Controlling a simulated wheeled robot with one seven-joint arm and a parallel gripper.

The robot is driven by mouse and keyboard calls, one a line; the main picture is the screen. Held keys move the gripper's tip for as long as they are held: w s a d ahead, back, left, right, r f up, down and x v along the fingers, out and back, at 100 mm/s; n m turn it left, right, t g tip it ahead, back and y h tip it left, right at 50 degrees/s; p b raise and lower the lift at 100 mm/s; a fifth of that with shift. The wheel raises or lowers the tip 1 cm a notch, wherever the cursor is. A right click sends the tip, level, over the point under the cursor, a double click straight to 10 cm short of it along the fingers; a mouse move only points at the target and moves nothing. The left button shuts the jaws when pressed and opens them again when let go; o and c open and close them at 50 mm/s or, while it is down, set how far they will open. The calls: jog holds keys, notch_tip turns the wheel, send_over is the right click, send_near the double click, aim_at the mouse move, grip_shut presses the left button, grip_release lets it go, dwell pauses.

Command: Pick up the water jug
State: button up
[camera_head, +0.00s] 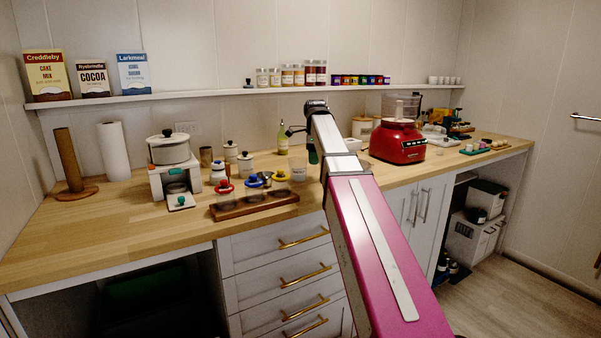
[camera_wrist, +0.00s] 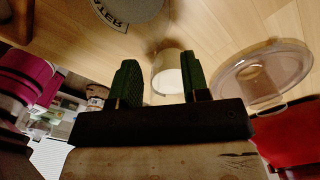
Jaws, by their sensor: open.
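In the head view my gripper (camera_head: 303,143) hangs above the counter near the green bottle, partly hidden by my arm.
A red food processor (camera_head: 398,142) with a clear bowl (camera_wrist: 262,72) stands right of my gripper. A lettered round container (camera_wrist: 125,12) is close by. A wooden tray (camera_head: 254,204), green-yellow bottle (camera_head: 283,139) and white pot (camera_head: 169,149) stand left. The front left counter is clear.

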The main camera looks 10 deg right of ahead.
jog(key=shift+s+f, duration=0.15)
jog(key=shift+f, duration=1.4)
grip_shut()
jog(key=shift+r, duration=0.2)
jog(key=shift+r, duration=1.4)
jog(key=s+a+r, duration=0.4)
jog(key=a+r, duration=0.3)
jog(key=a, duration=0.3)
jog(key=shift+a+r, duration=0.35)
jog(key=shift+r, duration=0.05)
